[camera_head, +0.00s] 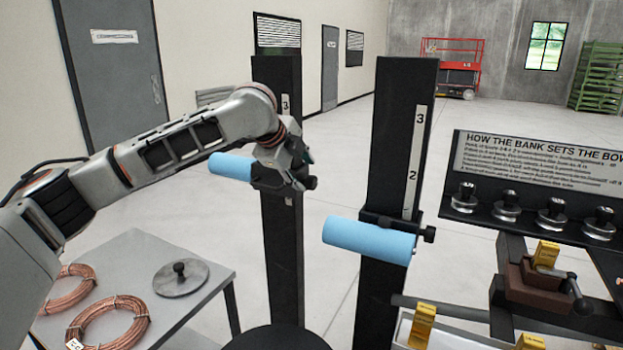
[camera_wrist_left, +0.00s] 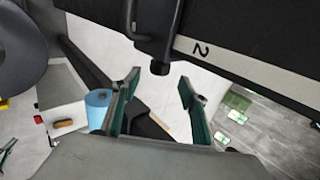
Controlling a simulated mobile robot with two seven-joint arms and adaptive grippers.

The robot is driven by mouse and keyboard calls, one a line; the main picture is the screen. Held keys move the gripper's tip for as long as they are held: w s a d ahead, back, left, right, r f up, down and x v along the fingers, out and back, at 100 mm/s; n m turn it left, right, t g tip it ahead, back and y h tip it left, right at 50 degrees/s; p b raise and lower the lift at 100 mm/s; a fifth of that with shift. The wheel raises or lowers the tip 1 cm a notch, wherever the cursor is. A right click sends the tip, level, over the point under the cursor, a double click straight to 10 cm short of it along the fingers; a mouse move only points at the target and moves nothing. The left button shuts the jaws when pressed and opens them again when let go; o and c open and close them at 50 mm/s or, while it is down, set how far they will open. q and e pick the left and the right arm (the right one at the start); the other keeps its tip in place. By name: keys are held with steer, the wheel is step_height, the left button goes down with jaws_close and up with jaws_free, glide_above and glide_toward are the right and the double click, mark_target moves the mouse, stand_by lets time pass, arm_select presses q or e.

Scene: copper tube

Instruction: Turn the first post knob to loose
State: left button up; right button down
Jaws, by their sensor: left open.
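The near-left black post (camera_head: 278,100) carries a light blue roller (camera_head: 230,166) on a black carriage with a small dark knob (camera_head: 311,183). My left gripper (camera_head: 298,168) is at this carriage and hides much of it. In the left wrist view the gripper (camera_wrist_left: 160,84) is open, and a dark knob (camera_wrist_left: 160,68) shows just ahead of and between its fingertips, beside the scale mark 2. I cannot tell if the fingers touch it. A second black post (camera_head: 402,120) has its own blue roller (camera_head: 368,240) and knob (camera_head: 430,234). My right gripper is not in view.
A grey table (camera_head: 205,320) at lower left holds copper coils (camera_head: 108,312) and a round lidded disc (camera_head: 180,278). At right stands a sign panel (camera_head: 540,158) above several knobbed weights (camera_head: 507,207) and a brown clamp (camera_head: 535,288). Open floor lies behind.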

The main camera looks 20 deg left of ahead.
mark_target(309, 180)
arm_select(q)
steer(key=shift+x, duration=2.95)
steer(key=c, duration=1.1)
